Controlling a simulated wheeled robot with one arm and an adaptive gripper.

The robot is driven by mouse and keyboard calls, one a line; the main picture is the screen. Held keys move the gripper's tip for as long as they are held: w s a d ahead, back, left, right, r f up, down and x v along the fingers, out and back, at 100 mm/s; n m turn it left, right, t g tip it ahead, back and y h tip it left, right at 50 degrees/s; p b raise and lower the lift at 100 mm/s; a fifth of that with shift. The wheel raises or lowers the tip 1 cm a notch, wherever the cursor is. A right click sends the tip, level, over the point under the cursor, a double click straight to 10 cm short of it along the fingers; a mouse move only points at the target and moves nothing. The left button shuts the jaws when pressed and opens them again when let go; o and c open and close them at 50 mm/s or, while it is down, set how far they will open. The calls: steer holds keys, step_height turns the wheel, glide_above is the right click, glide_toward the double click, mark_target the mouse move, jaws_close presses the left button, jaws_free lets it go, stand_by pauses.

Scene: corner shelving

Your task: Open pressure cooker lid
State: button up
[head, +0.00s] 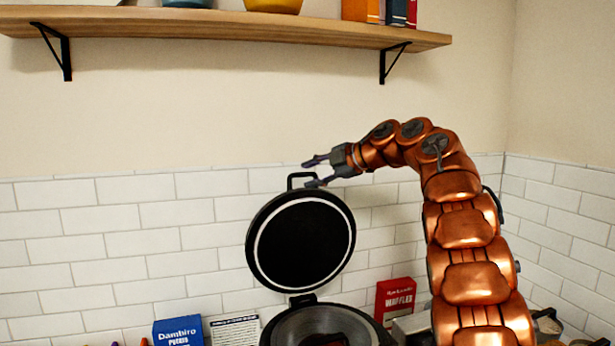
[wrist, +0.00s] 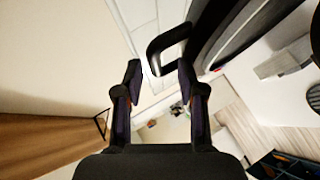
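The pressure cooker lid (head: 300,240) is black with a pale ring inside its rim. It stands raised, nearly upright, hinged at the back of the cooker pot (head: 315,318), whose mouth is open. The lid's loop handle (head: 301,177) is at its top edge. My gripper (head: 312,172) is at the handle with its fingers spread apart. In the wrist view, my gripper (wrist: 158,72) is open and empty, and the lid handle (wrist: 168,45) lies just ahead of the fingertips. I cannot tell whether a finger touches it. The pot's lower part is cut off by the frame.
A wooden shelf (head: 230,29) with bowls and books is above. A blue box (head: 178,332) and a white card (head: 235,331) stand left of the cooker. A red box (head: 395,299) stands to the right. A tiled wall (head: 150,240) is behind.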

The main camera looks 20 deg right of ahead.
steer(key=v, duration=0.9)
steer(key=shift+s+d+r, duration=0.15)
steer(key=shift+s+r, duration=0.1)
steer(key=shift+s, duration=0.05)
